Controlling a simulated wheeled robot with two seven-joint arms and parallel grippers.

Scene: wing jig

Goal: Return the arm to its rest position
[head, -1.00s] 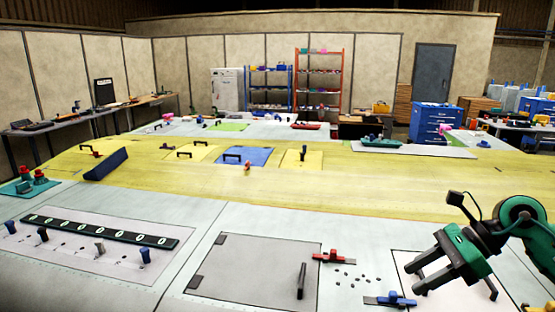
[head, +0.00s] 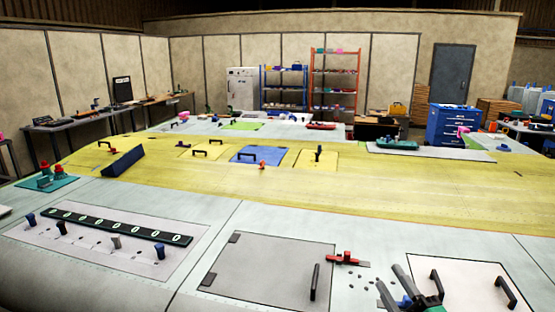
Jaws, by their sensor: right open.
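My right gripper (head: 390,277) is at the bottom edge, right of centre, in the head view. Its two dark fingers are apart and nothing shows between them. It is over the pale panel surface, between the small red clamp (head: 347,259) and the white hatch with two black handles (head: 462,287). A blue clamp (head: 405,302) is partly hidden behind the fingers. Most of my right arm is below the picture edge. My left gripper is not in view.
A grey hatch (head: 270,268) with a black handle lies left of the gripper. Several small dark pieces lie beside the red clamp. A black strip (head: 115,227) and blue knobs are at the left.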

